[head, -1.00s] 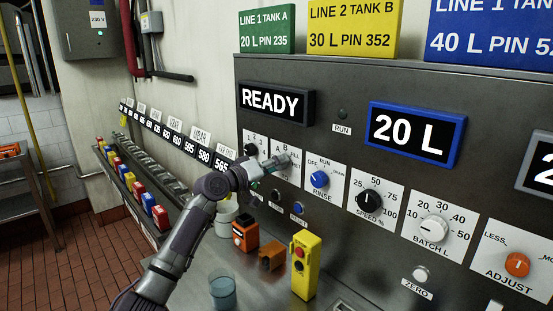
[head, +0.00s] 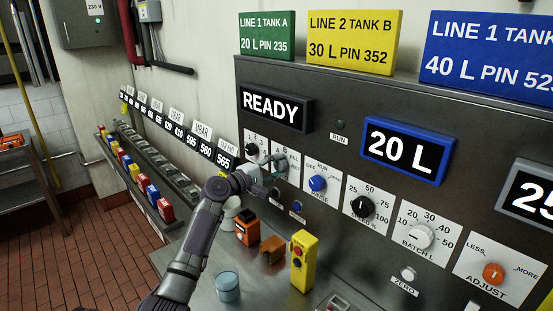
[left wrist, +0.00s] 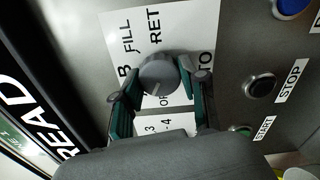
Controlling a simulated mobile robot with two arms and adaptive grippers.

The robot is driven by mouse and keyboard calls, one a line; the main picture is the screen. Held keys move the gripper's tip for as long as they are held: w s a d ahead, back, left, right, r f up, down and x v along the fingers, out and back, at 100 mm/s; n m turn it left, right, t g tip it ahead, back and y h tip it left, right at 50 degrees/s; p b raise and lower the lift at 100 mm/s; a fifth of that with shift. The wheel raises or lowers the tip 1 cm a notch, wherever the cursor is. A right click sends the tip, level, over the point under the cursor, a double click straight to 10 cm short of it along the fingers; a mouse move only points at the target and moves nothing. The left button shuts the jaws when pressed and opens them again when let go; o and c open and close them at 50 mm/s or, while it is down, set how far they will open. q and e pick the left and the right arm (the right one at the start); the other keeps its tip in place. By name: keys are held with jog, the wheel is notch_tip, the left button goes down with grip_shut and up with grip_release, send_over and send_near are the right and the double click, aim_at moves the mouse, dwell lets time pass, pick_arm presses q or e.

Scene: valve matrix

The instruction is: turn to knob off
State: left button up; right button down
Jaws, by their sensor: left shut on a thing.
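A grey knob (left wrist: 157,76) sits on a white label plate (left wrist: 118,36) with the letters B, FILL, RET, TO and a partly covered word starting "OF". My left gripper (left wrist: 161,95) has its two green-lined fingers on either side of the knob and is shut on it. A pale mark on the knob points towards the "OF" word. In the head view the left gripper (head: 273,177) covers most of this knob, just left of the blue RINSE knob (head: 317,183). My right gripper is not in view.
The black SPEED knob (head: 362,207), white BATCH knob (head: 421,236) and orange ADJUST knob (head: 493,273) run to the right. A yellow button box (head: 304,262), an orange block (head: 271,249) and a blue cup (head: 228,287) stand on the counter below.

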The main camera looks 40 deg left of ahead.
pick_arm(q)
jog(key=n+p, duration=0.2)
jog(key=n, duration=0.1)
jog(key=shift+r+p, duration=0.1)
jog(key=shift+p, duration=0.2)
jog(key=shift+n+p, duration=0.8)
jog(key=shift+n, duration=0.5)
jog(key=shift+f, duration=0.2)
jog(key=o, duration=1.1)
jog(key=shift+o, duration=0.2)
jog(key=shift+s, duration=0.2)
jog(key=s+a, duration=0.1)
jog(key=s, duration=1)
jog(key=shift+s, duration=0.35)
jog(key=shift+f, duration=0.1)
